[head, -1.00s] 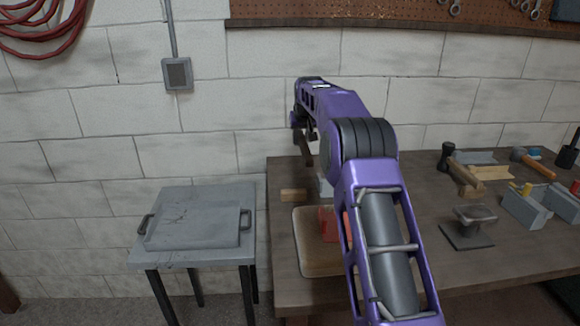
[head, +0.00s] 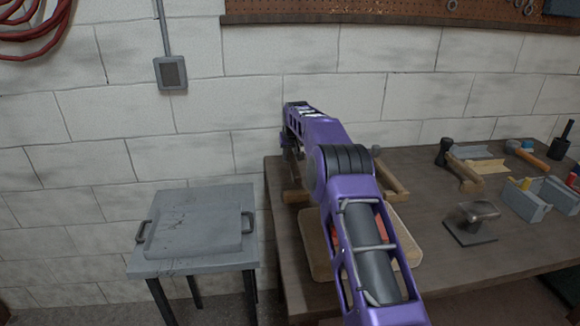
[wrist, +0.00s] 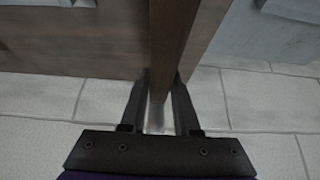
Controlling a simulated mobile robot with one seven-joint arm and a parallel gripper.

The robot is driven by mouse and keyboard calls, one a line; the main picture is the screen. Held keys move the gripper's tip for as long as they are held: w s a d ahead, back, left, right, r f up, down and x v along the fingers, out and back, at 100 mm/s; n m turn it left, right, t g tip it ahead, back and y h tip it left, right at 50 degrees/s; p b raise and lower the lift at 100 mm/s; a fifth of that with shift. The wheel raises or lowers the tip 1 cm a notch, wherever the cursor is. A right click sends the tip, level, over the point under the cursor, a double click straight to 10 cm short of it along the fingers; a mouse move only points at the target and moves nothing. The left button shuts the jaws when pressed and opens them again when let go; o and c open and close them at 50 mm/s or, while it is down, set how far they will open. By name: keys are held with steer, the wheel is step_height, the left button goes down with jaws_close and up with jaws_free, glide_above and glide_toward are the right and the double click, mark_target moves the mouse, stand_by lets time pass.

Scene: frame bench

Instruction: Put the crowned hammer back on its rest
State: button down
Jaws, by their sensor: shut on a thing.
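My gripper (wrist: 160,90) shows in the wrist view with its two dark fingers closed on a long brown wooden bar (wrist: 174,35), which looks like the hammer's handle. The hammer's head cannot be seen there. In the head view my gripper is mostly hidden behind my purple arm, at the far left part of the bench near the wall. Another wooden-handled tool (head: 390,177) lies right of my arm; I cannot tell which hammer is the crowned one.
The brown bench (head: 450,265) holds a dark-headed hammer (head: 462,175), a blue-headed mallet (head: 530,155), a small anvil (head: 472,215) and a grey bin (head: 525,200). A rounded board (head: 318,258) lies under my arm. A grey side table (head: 190,260) stands left of a gap.

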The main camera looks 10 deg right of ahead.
mark_target(293, 162)
steer(key=shift+f, duration=1.8)
steer(key=shift+f, duration=0.2)
steer(key=c, duration=0.6)
jaws_free()
steer(key=shift+c, duration=0.2)
steer(key=shift+s+r, duration=0.2)
steer(key=shift+r, duration=0.35)
steer(key=b+v, duration=0.1)
steer(key=v, duration=1)
steer(key=shift+s, duration=0.1)
